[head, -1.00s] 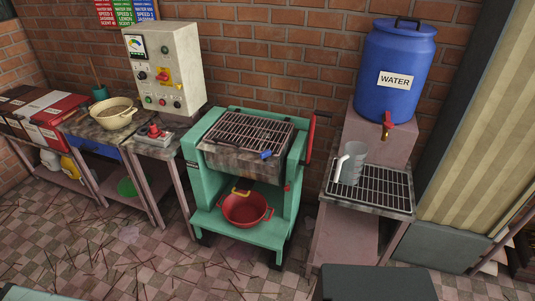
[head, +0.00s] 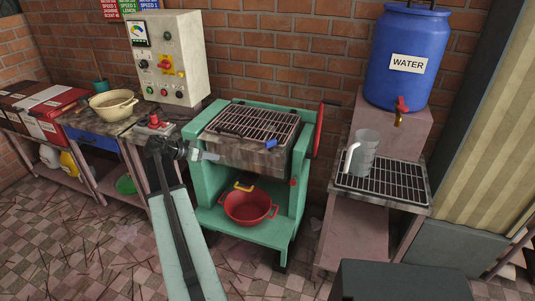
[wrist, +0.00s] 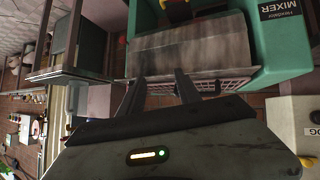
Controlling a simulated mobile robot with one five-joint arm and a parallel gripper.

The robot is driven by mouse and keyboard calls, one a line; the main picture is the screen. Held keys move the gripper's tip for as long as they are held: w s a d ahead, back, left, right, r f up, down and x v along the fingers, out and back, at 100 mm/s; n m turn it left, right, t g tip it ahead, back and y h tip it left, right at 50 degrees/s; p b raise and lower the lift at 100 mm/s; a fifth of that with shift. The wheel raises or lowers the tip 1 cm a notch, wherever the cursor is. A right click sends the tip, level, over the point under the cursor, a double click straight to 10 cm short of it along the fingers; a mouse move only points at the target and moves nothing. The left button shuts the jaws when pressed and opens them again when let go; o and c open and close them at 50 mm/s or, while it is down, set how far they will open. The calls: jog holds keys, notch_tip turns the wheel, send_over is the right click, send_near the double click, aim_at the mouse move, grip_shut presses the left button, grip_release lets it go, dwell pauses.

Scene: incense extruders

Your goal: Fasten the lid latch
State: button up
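The green mixer (head: 300,170) stands against the brick wall with a metal trough. Its barred lid (head: 262,122) lies down over the trough. A small blue latch handle (head: 271,143) sits at the lid's front right; I cannot tell its exact engagement. My gripper (head: 214,157) is in front of the mixer's left side, left of the latch and apart from it. In the wrist view, where the mixer appears upside down, my gripper (wrist: 163,84) has its fingers spread with nothing between them. The trough front (wrist: 190,50) and the lid bars (wrist: 215,85) lie beyond them. The latch is not clear there.
A red pot (head: 248,206) sits on the mixer's lower shelf. A red lever (head: 318,130) is at its right. A blue water barrel (head: 405,55) and a clear jug (head: 363,152) stand right. A control box (head: 165,55) stands left. The floor in front is open, with scattered sticks.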

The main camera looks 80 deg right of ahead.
aim_at(269, 141)
jog(key=s+d+m+g+b, duration=0.1)
jog(key=s+d, duration=0.4)
jog(key=s, duration=0.2)
jog(key=s+d+m+g+b, duration=0.1)
jog(key=s+d+m+b, duration=0.1)
jog(key=s+d, duration=0.3)
jog(key=s+d+f+m+g+b, duration=0.1)
jog(key=s+d, duration=0.4)
jog(key=s, duration=0.5)
jog(key=shift+s+m+g+b, duration=0.3)
jog(key=shift+s+m, duration=0.05)
jog(key=shift+m, duration=0.15)
jog(key=shift+c, duration=0.3)
